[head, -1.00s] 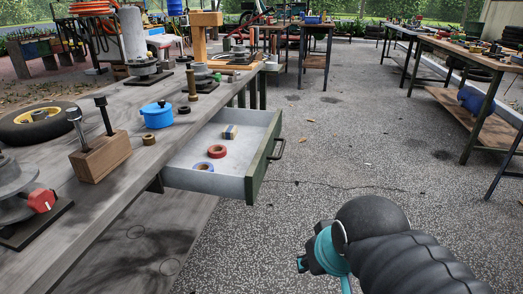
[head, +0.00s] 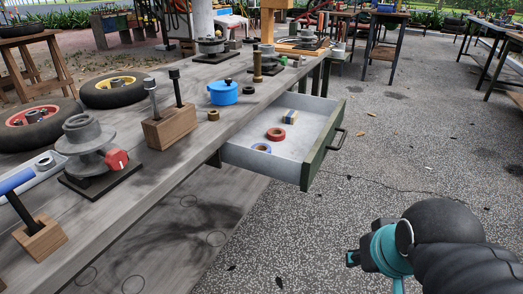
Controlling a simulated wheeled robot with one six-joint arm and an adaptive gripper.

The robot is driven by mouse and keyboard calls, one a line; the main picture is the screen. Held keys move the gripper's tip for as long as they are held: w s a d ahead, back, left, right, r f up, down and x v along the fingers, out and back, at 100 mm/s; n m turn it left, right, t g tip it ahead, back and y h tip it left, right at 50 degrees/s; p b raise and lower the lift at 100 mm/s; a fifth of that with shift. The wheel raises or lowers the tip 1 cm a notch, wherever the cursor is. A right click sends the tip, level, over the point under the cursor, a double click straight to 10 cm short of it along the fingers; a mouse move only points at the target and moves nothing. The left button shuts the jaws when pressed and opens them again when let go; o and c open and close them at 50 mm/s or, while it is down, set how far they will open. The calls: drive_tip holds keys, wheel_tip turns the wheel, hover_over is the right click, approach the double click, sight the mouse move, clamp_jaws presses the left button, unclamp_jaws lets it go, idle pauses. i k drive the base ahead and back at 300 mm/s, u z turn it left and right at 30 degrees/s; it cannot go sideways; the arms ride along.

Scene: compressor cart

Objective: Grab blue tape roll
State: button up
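My arm is at the lower right, over the paved floor.
The long workbench (head: 150,185) fills the left side. On it stand a blue pot (head: 223,92), a wooden block with upright tools (head: 170,127), and wheels (head: 112,90). The drawer's green front (head: 323,145) sticks out over the floor. The paved floor (head: 310,235) between bench and arm is clear.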

sight(266, 147)
drive_tip(key=z, duration=1.3)
drive_tip(key=i, duration=1.85)
drive_tip(key=u, duration=4.1)
